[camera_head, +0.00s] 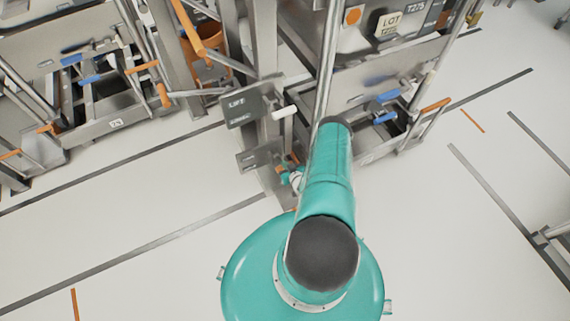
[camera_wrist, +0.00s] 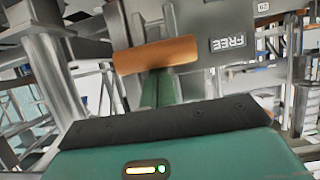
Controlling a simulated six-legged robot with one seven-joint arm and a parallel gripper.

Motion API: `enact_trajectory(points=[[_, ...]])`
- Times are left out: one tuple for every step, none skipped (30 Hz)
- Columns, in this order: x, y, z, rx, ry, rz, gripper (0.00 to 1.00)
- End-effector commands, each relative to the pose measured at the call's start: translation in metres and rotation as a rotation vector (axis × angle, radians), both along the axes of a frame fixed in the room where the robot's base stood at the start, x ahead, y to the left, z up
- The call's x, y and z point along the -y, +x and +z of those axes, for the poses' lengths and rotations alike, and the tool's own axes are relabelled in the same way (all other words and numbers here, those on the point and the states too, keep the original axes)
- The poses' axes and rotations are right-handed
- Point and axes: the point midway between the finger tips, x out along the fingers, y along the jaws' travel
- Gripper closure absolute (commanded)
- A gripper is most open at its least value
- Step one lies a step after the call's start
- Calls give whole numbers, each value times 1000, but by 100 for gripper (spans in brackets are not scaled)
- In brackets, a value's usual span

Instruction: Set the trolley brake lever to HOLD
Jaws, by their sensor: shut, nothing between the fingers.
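An orange lever handle (camera_wrist: 155,55) lies nearly level across the middle of the wrist view. A grey panel (camera_wrist: 240,25) behind it carries a FREE label (camera_wrist: 228,43), upside down in that view and right of the handle. No HOLD label can be read. My gripper (camera_wrist: 157,85) is shut and empty, its narrow green fingers pointing at the handle from below. The handle hides their tips, so I cannot tell if they touch. In the head view my gripper (camera_head: 292,178) is small beside the lower grey panel (camera_head: 258,160) on a post.
A LIFT panel (camera_head: 243,106) is on the same post, above the lower panel. A metal trolley (camera_head: 375,75) with a bin marked LOT stands right of the post. More metal racks (camera_head: 85,65) stand at the upper left. The pale floor at the right is mostly clear.

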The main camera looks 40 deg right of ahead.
Motion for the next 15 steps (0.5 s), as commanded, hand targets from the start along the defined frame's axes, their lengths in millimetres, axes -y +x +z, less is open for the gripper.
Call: enact_trajectory(points=[[-1, -1, -2, -1, 1, 1, 100], [-1, -1, -2, -1, 0, 0, 100], [-1, -2, -2, -1, 0, 0, 100], [-1, -2, -3, -1, 0, 0, 100], [-1, -2, -3, -2, 1, 1, 100], [-1, -3, -4, -2, 1, 1, 100], [-1, -3, -5, -2, 1, 1, 100], [-2, -4, -5, -3, 1, 1, 100], [-2, -4, -6, -3, 1, 1, 100], [-2, -5, -7, -4, 2, 1, 100], [-2, -6, -8, -4, 2, 1, 100], [-3, -6, -9, -5, 2, 1, 100], [-3, -7, -10, -5, 2, 1, 100], [-3, -8, -11, -5, 2, 1, 100], [-3, -9, -13, -5, 2, 1, 100]])
